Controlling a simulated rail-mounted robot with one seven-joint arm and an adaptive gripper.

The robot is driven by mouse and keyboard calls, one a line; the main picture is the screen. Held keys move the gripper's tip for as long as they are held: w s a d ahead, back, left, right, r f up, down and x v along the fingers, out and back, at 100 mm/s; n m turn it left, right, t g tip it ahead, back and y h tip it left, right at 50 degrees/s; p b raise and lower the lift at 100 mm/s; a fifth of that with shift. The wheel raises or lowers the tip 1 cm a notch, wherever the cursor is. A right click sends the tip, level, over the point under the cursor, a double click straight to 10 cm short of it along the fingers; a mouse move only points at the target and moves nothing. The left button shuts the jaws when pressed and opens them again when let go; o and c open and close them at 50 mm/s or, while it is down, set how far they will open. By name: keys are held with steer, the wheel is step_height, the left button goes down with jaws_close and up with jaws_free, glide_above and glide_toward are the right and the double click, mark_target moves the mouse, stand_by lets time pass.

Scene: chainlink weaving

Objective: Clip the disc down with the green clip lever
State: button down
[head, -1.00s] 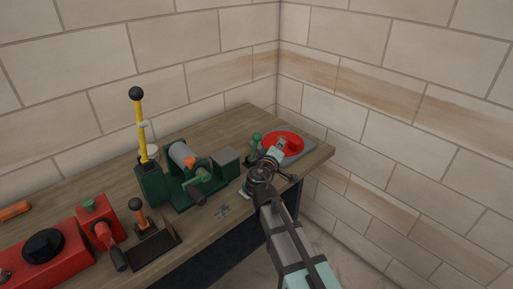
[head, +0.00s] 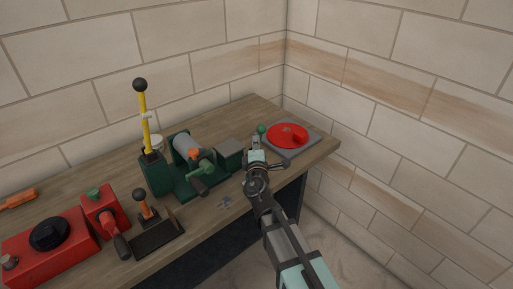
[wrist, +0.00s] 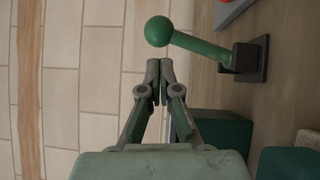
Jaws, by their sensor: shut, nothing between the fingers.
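The red disc (head: 288,135) lies on a grey square plate (head: 307,148) at the far right end of the bench. The green clip lever (head: 261,129) stands just left of the disc, its round knob up; its lower part is hidden behind my gripper. In the wrist view the lever (wrist: 198,44) runs from the knob to a dark base (wrist: 250,60). My gripper (wrist: 159,88) is shut and empty. Its tips are beside the lever, a little short of the knob, with no clear contact. In the head view my gripper (head: 256,144) is in front of the lever.
A green winding device (head: 190,170) with a crank and a grey-topped block (head: 229,153) stand left of my gripper. A tall yellow lever (head: 143,115) rises farther left. Red boxes (head: 62,240) sit at the near left. Brick walls close the back and right.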

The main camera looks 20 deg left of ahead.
steer(key=shift+p+x, duration=0.3)
steer(key=shift+x, duration=1.1)
steer(key=shift+w+d+r+p, duration=0.1)
steer(key=shift+d+r+p, duration=0.05)
steer(key=shift+p, duration=0.2)
